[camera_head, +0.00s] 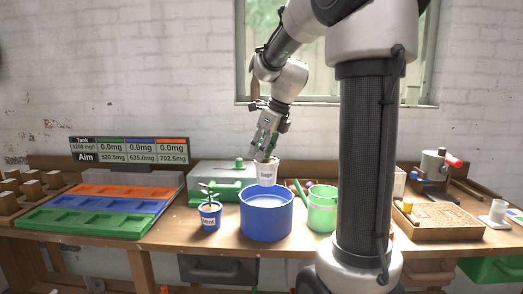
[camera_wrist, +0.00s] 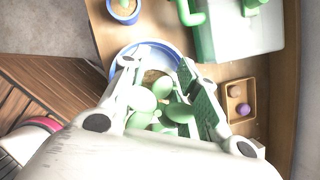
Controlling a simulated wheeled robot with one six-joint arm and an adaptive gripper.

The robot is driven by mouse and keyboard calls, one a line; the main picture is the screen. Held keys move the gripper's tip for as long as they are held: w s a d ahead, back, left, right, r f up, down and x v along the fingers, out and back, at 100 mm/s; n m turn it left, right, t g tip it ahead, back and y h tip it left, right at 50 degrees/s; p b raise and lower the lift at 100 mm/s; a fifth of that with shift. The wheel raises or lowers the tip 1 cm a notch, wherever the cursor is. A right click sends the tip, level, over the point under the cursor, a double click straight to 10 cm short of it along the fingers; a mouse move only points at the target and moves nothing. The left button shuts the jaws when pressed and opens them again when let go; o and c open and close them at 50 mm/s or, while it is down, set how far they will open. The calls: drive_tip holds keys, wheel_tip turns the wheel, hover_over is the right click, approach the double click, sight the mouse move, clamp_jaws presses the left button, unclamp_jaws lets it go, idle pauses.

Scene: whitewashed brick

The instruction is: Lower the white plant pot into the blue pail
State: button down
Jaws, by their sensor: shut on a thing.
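The white plant pot (camera_head: 267,173) has a dark label and hangs roughly upright from my gripper (camera_head: 265,155). My gripper is shut on the pot near its rim. The blue pail (camera_head: 266,218) stands on the bench directly below, its pale interior showing. The pot's base is at about the height of the pail's back rim; I cannot tell whether it has passed below the rim. In the wrist view, green leaves (camera_wrist: 145,98) and brown soil show between my fingers (camera_wrist: 160,85). The pail's rim (camera_wrist: 150,45) shows behind them.
A small blue pot with a seedling (camera_head: 209,216) stands left of the pail. A green-and-clear case (camera_head: 215,181) is behind. Coloured trays (camera_head: 100,208) lie left, a wooden tray (camera_head: 440,221) right.

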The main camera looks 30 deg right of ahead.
sight(261, 181)
drive_tip(key=shift+f, duration=4.95)
drive_tip(key=shift+f, duration=0.1)
drive_tip(key=c, duration=1)
unclamp_jaws()
